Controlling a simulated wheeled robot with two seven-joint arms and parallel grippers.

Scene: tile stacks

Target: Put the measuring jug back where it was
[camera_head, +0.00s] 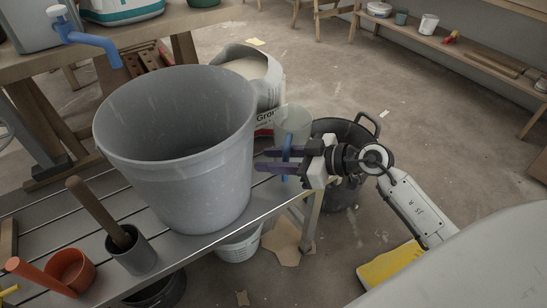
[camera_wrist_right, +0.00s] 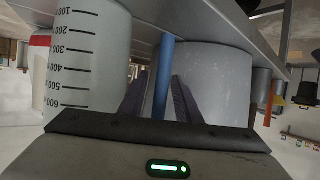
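The measuring jug (camera_head: 293,122) is pale and see-through, with a blue handle (camera_head: 287,150). It stands at the right edge of the slatted bench (camera_head: 62,206), beside the big grey bucket (camera_head: 180,150). In the right wrist view the jug (camera_wrist_right: 88,60) fills the left side, with black marks from 100 to 600. My right gripper (camera_head: 268,160) has its purple fingers on either side of the blue handle. In the right wrist view the handle (camera_wrist_right: 163,75) is between the fingers, with a gap beside it. My left gripper is not in view.
A white bag (camera_head: 262,80) stands behind the jug. A black tub (camera_head: 345,128) is on the floor to the right, behind my right gripper. A grey pot with a wooden-handled tool (camera_head: 132,252) and an orange pot (camera_head: 70,268) stand at the bench's front left.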

